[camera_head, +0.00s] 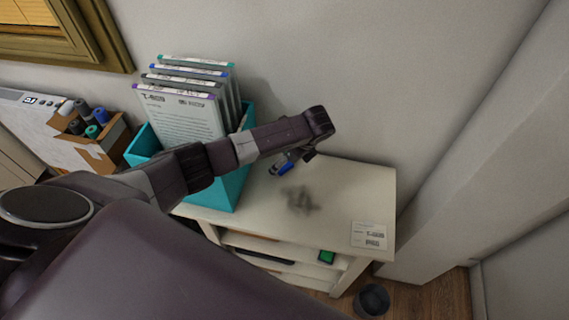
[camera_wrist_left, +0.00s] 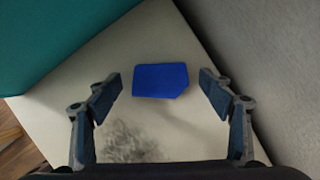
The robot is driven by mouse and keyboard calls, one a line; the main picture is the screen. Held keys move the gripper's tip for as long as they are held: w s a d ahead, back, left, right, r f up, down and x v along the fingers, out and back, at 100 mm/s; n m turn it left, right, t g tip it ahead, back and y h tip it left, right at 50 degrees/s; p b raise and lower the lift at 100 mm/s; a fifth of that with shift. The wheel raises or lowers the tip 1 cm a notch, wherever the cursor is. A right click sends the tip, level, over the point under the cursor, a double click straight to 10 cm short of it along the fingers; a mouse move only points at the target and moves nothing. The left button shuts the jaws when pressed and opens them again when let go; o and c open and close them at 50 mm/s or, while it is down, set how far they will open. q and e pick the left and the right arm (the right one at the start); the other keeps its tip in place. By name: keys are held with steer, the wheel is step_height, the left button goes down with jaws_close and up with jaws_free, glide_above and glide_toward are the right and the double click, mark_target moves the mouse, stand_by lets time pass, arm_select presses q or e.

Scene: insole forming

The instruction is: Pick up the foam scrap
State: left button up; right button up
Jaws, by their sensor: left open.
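The foam scrap is a flat, bright blue piece with one cut corner. In the left wrist view the foam scrap (camera_wrist_left: 160,80) lies on the cream table top, between and beyond my fingertips. My left gripper (camera_head: 281,164) points down over the table top, open and empty, with a finger on each side of the scrap in the wrist view. I cannot tell its height above the table. My right gripper is not in view.
A teal bin (camera_head: 232,187) with upright folders stands left of the scrap on the cream table (camera_head: 345,190). A dark smudge (camera_head: 300,199) marks the top, and a white label (camera_head: 369,235) lies at the front right. A wall stands close behind.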

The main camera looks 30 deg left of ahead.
arm_select(q)
steer(key=shift+c, duration=0.5)
steer(key=c, duration=0.7)
steer(key=shift+c, duration=0.3)
steer(key=shift+r, duration=0.1)
